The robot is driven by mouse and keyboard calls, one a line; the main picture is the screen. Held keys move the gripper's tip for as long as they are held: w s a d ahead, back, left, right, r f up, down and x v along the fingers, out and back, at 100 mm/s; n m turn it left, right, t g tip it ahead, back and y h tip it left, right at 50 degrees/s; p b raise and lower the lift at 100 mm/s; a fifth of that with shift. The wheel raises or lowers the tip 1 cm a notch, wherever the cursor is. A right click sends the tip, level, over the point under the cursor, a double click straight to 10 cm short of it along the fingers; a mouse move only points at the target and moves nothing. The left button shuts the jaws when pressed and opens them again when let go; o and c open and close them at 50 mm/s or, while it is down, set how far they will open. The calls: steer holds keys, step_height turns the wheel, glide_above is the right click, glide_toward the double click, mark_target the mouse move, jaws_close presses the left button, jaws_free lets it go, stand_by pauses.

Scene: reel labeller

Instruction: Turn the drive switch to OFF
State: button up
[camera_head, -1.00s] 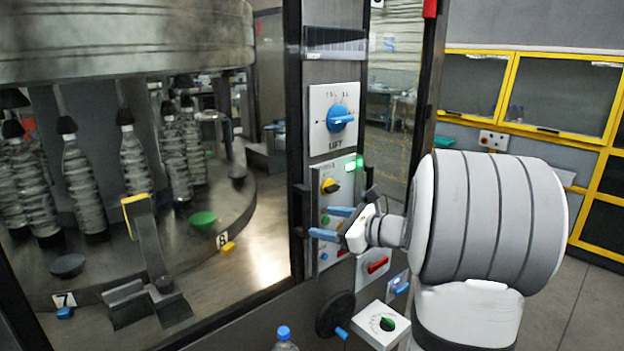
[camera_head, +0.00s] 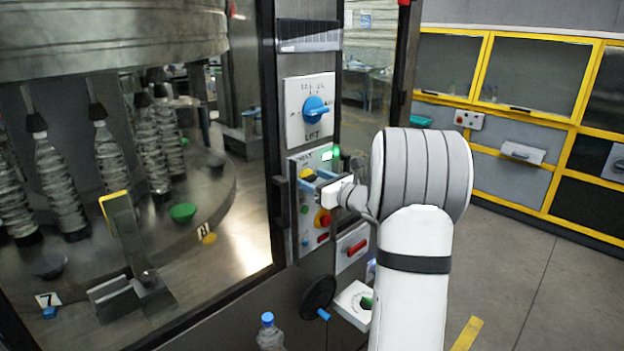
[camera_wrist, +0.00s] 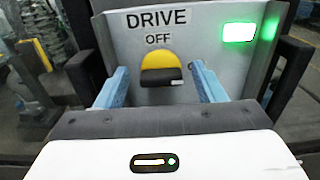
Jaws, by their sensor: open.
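The drive switch (camera_wrist: 161,66) is a yellow knob with a black lower front, on a grey panel under the words DRIVE and OFF. A small white mark shows at its lower right. In the head view the switch (camera_head: 306,173) is partly hidden by my fingers. My gripper (camera_wrist: 160,74) is open, with one blue finger on each side of the knob. A gap shows between the knob and each finger. In the head view my gripper (camera_head: 309,181) reaches the panel from the right.
A lit green lamp (camera_wrist: 239,33) is at the panel's upper right. A black handwheel (camera_head: 318,293) and bottle (camera_head: 268,333) are lower. Floor at right is clear.

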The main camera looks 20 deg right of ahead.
steer(key=c, duration=0.9)
steer(key=shift+f, duration=0.15)
steer(key=shift+c, duration=0.4)
steer(key=n+b, duration=0.6)
steer(key=b, duration=0.5)
steer(key=n+b, duration=0.6)
steer(key=b, duration=0.5)
steer(key=n+b, duration=0.6)
steer(key=b, duration=0.5)
steer(key=shift+a+f, duration=0.2)
steer(key=shift+f, duration=0.2)
